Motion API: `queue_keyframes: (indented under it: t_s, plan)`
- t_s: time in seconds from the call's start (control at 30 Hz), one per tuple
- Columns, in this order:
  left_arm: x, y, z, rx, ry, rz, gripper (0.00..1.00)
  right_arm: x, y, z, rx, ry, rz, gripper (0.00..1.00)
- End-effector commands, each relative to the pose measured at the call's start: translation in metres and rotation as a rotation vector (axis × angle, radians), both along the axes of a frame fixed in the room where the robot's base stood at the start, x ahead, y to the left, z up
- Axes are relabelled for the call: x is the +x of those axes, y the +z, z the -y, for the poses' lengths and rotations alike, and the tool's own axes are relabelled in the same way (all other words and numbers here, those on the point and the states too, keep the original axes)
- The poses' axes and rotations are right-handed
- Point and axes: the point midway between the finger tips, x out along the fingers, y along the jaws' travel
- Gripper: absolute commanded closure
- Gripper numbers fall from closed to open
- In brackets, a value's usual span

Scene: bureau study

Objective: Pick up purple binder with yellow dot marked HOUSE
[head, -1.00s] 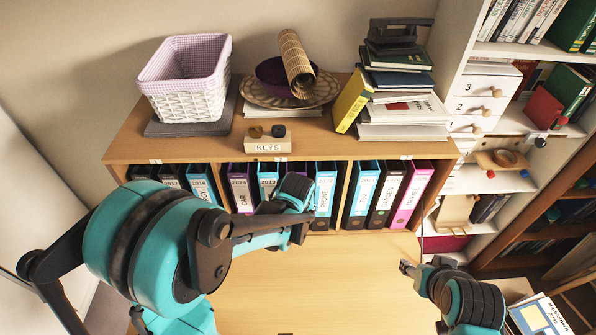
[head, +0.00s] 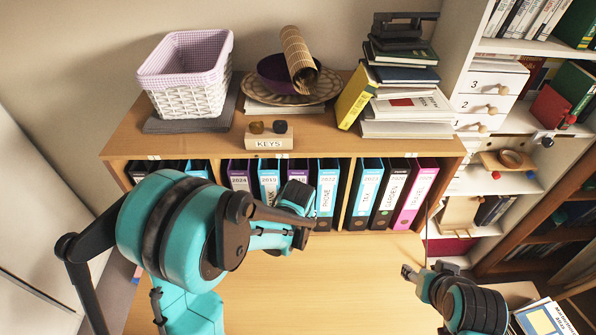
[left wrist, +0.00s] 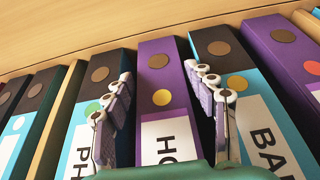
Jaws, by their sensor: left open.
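The purple binder (left wrist: 160,70) with a yellow dot fills the middle of the left wrist view; its white label shows "HO" before the picture cuts it off. In the head view its top (head: 298,168) shows on the shelf behind my left gripper (head: 297,205). In the left wrist view my left gripper (left wrist: 162,80) is open, one finger on each side of this binder's spine. Whether the fingers touch it I cannot tell. My right gripper (head: 410,272) is low at the right in the head view, away from the binders; its jaws are too small to read.
A blue BANK binder (head: 268,178) and a blue PHONE binder (head: 327,185) stand close on either side. A purple binder (head: 240,173) stands beyond BANK. The shelf top (head: 222,145) overhangs the row. A KEYS box (head: 268,140) sits above.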

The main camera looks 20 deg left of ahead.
Motion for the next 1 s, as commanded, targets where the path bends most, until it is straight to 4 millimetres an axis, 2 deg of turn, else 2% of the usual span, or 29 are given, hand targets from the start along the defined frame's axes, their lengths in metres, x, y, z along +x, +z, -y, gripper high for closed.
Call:
queue_keyframes:
  t_s: [0.4,0.47,0.63,1.0]
  plan:
    - [0.0001,-0.0019,-0.0002,0.0,0.0,0.0,0.42,0.0,-0.0024,0.0,0.0,0.0,0.0,0.5]
    - [0.0001,-0.0019,-0.0001,0.0,0.0,0.0,0.56,0.0,-0.0024,0.0,0.0,0.0,0.0,0.5]
    - [0.0,-0.0019,-0.0001,0.0,0.0,0.0,1.0,-0.0001,-0.0025,0.0,0.0,0.0,0.0,0.5]
    - [0.0005,0.0003,-0.0001,0.001,0.0,0.002,1.0,0.0,-0.0003,0.0,0.0,0.0,0.0,0.5]
